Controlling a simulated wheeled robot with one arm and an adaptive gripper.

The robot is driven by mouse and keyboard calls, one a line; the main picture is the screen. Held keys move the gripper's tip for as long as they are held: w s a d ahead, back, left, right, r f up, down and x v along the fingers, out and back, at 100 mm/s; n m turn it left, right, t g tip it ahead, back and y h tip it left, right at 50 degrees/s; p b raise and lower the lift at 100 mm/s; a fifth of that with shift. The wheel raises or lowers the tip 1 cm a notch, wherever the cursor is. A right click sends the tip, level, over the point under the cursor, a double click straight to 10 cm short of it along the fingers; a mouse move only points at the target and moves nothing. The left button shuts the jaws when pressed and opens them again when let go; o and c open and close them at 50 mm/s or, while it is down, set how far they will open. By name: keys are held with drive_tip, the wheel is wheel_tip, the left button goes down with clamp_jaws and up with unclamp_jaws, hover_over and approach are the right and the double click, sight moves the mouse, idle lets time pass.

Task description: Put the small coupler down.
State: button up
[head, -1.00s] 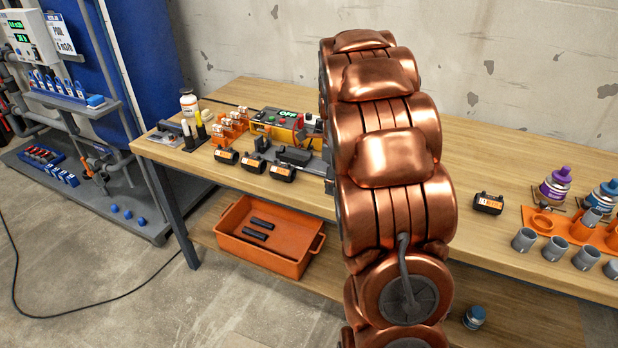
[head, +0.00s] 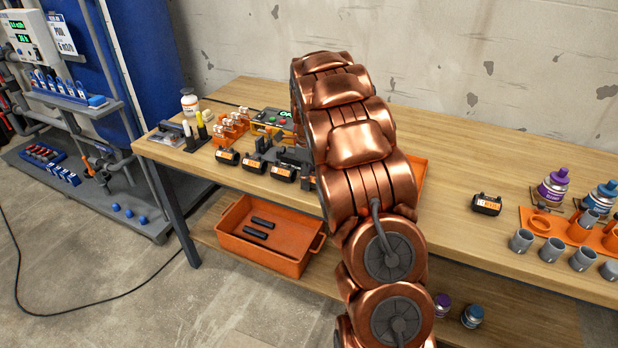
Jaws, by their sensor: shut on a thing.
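My copper-coloured arm rises across the middle of the head view and leans over the bench. My gripper is hidden behind the arm links, so neither its fingers nor anything in them shows. I cannot make out the small coupler as such. Several grey pipe fittings stand at the bench's right front edge, among them an open-topped one (head: 521,240) and another beside it (head: 551,250). I cannot tell their sizes apart well.
The wooden bench (head: 455,165) has free room right of my arm. An orange tray (head: 421,168) is partly behind the arm. Batteries (head: 228,157) line the left front; one battery (head: 487,204) stands alone. An orange holder (head: 541,222) and purple-capped can (head: 555,185) are right. An orange bin (head: 285,260) sits below.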

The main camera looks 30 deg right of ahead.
drive_tip(key=shift+f, duration=0.35)
drive_tip(key=shift+f, duration=0.1)
drive_tip(key=o, duration=1.3)
drive_tip(key=shift+c, duration=0.2)
wheel_tip(320, 180, up, 11)
drive_tip(key=shift+w+b, duration=0.1)
drive_tip(key=shift+b, duration=0.4)
drive_tip(key=shift+r, duration=0.65)
